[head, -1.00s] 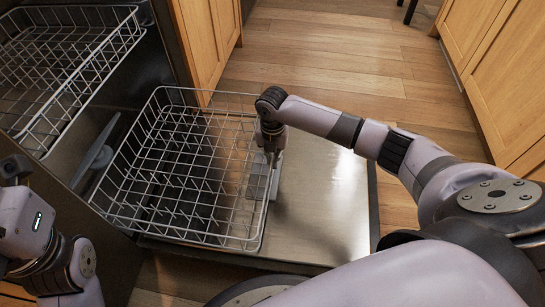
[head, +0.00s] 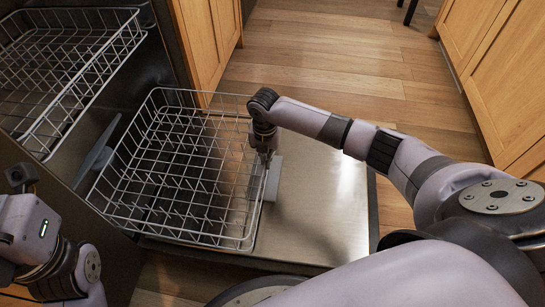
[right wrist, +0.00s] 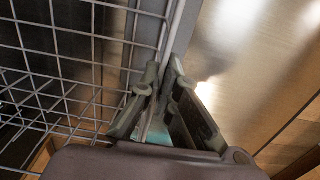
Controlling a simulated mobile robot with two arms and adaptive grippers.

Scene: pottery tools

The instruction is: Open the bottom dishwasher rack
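The bottom dishwasher rack (head: 183,240) is a white wire basket, out over the lowered steel door in the head view. A grey block-like piece (head: 274,178) is at its right side. My right gripper (head: 265,160) points down at that right side. In the right wrist view, the gripper's fingertips (right wrist: 164,66) are close together with the rack's rim wire (right wrist: 176,35) between them, so it looks shut on the rack. Finger contact is partly hidden. My left arm shows at the left edge, but its gripper is not visible.
The open dishwasher door (head: 325,215) lies flat, bare to the right of the rack. The upper rack (head: 70,30) is at the upper left. A grey spray arm (head: 97,162) is inside the dishwasher. Wooden cabinets (head: 505,70) stand right; open wooden floor (head: 345,60) lies beyond.

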